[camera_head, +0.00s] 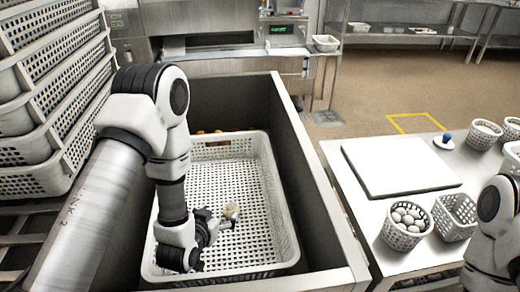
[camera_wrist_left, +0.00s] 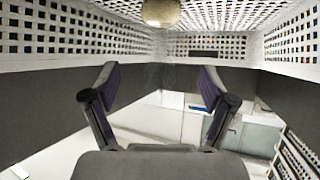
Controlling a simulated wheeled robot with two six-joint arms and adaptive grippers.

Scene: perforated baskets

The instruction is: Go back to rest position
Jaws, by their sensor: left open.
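My left arm reaches down into a large white perforated basket (camera_head: 265,185). My left gripper (camera_head: 229,222) is low inside the basket, over its front part, and is open. In the left wrist view my left gripper (camera_wrist_left: 157,82) has its two fingers spread with nothing between them. A small pale, rounded item (camera_head: 231,209) is in the basket just beyond the fingertips. It also shows as a tan round item (camera_wrist_left: 162,12) at the top of the wrist view, apart from the fingers. Part of my right arm shows at the right edge; its gripper is out of view.
The basket stands in a dark deep bin with a metal rim (camera_head: 305,165). Stacked white crates (camera_head: 50,100) stand close on the left. On the right, a table holds a white board (camera_head: 400,165), a basket of white round items (camera_head: 407,222) and several small baskets.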

